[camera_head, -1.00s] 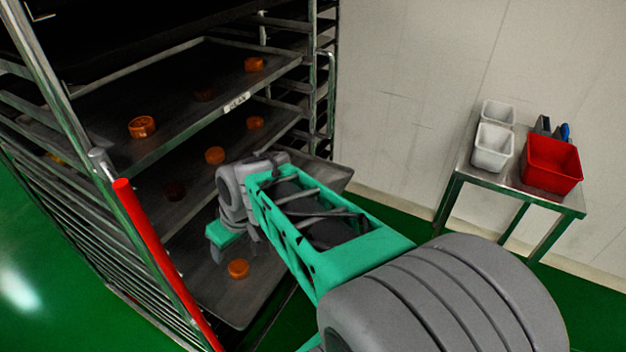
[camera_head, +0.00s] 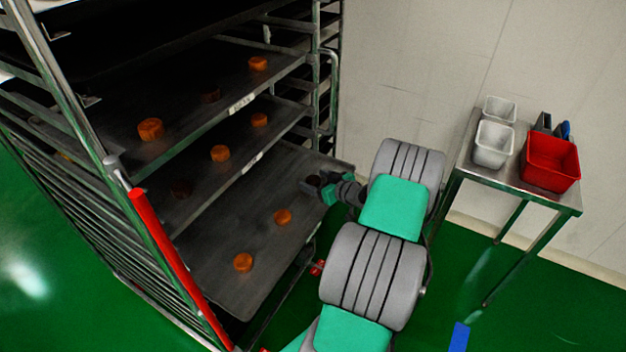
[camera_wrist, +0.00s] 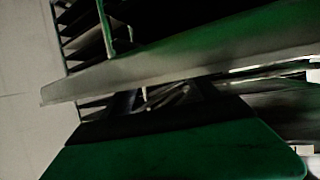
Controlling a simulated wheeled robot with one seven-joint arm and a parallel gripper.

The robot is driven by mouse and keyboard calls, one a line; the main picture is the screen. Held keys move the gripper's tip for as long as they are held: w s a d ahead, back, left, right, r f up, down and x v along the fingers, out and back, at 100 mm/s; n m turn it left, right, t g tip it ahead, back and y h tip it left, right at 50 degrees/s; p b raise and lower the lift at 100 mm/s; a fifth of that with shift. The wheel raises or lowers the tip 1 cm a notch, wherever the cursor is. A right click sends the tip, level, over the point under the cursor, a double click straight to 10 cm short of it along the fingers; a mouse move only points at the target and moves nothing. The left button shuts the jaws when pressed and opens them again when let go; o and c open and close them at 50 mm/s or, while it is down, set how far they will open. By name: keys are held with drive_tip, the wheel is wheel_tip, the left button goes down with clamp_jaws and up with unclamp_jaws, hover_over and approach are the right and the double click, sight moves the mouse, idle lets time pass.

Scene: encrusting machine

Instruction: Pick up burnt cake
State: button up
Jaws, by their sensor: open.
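I cannot tell whether my gripper touches that shape. My gripper is open, low at the lower tray's right edge; its fingertips are small and dark here. The wrist view shows a tray edge (camera_wrist: 180,68) slanting across above a green part of mine, and no cake.
Orange-brown cakes (camera_head: 283,216) sit on all three trays. The metal rack (camera_head: 60,85) has a red bar (camera_head: 170,255) at its front corner. A steel side table (camera_head: 510,183) at right holds white bins (camera_head: 494,145) and a red bin (camera_head: 551,163). Green floor lies between.

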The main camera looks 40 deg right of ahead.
drive_tip(key=shift+w+f, duration=0.3)
drive_tip(key=shift+w, duration=0.3)
drive_tip(key=shift+c, duration=0.3)
drive_tip(key=c, duration=1.4)
